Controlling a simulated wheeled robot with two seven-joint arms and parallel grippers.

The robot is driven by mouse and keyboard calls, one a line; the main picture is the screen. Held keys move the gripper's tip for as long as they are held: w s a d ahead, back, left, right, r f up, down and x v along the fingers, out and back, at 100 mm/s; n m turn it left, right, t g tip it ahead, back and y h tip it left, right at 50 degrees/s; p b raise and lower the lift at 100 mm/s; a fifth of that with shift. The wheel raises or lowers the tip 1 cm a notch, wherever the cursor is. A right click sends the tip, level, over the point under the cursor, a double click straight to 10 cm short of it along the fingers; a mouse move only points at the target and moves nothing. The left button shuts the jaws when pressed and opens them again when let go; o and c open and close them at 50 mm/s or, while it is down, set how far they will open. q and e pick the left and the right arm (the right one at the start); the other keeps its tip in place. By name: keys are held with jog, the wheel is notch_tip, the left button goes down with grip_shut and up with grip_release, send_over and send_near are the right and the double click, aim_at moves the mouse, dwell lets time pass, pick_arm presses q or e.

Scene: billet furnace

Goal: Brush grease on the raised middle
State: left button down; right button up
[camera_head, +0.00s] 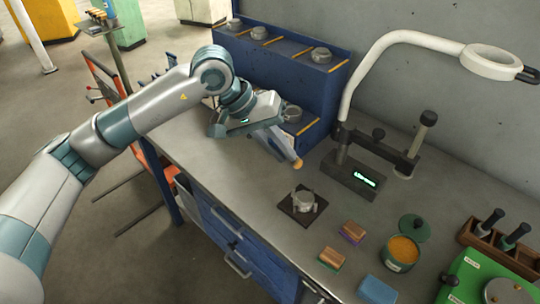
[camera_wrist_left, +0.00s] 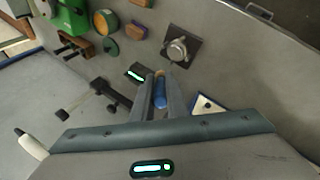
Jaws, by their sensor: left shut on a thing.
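My left gripper (camera_head: 283,146) is shut on a slim brush-like tool, above the bench between the blue rack and the small display stand. In the left wrist view the tool (camera_wrist_left: 160,95) shows a blue body between the fingers and an orange-tan tip. That tip (camera_head: 298,163) also shows in the head view, apart from other things. A grey metal part with a raised round middle (camera_head: 303,201) sits on a dark square plate; it also shows in the wrist view (camera_wrist_left: 177,49). An open green tin of orange-yellow grease (camera_head: 402,250) stands to its right. My right gripper is out of view.
A green lid (camera_head: 414,228) lies behind the tin. Two wood-topped blocks (camera_head: 352,232) and a blue block (camera_head: 377,290) lie near the front. The display stand (camera_head: 352,175), magnifier lamp (camera_head: 491,61) and blue rack (camera_head: 290,75) stand behind. Bench around the plate is clear.

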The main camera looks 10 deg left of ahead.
pick_arm(q)
jog(key=shift+d, duration=0.15)
jog(key=shift+f, duration=0.15)
jog(key=shift+f, duration=2.35)
jog(key=s+a+r+b, duration=0.1)
jog(key=s+a+b, duration=0.2)
jog(key=s+a, duration=0.4)
jog(key=a, duration=0.9)
jog(key=shift+a+n, duration=0.4)
